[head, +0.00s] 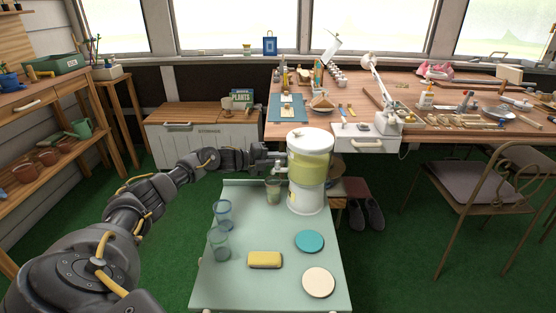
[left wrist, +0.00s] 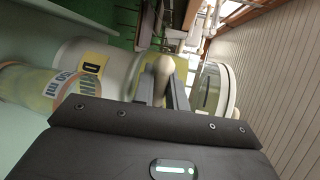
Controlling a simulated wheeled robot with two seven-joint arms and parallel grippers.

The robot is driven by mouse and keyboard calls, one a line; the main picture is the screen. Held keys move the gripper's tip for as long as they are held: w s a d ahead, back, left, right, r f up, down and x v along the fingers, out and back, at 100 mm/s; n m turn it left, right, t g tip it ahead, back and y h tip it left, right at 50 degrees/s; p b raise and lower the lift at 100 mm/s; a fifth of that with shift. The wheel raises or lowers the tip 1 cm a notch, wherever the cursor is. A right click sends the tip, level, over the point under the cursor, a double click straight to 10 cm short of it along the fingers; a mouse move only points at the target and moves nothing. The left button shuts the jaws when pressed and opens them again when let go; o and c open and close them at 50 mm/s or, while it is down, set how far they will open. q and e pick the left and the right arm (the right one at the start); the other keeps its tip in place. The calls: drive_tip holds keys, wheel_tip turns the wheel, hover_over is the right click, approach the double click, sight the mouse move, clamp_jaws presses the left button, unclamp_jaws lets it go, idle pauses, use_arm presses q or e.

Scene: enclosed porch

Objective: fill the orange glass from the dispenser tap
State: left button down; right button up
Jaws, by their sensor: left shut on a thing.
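The drink dispenser (head: 309,165) stands at the back right of the pale green table, with a white lid and base and yellow-green liquid in its clear body. My left gripper (head: 279,163) is at the dispenser's tap side, above the glass. In the left wrist view its fingers are shut on the pale tap handle (left wrist: 163,70). No stream can be made out. My right gripper is out of view.
A yellow sponge (head: 265,260), a teal coaster (head: 309,241) and a cream coaster (head: 318,282) lie toward the front. A cluttered wooden workbench (head: 440,140) and a chair (head: 480,182) stand beyond.

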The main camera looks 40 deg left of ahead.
use_arm(q)
drive_tip(key=c, duration=1.7)
unclamp_jaws()
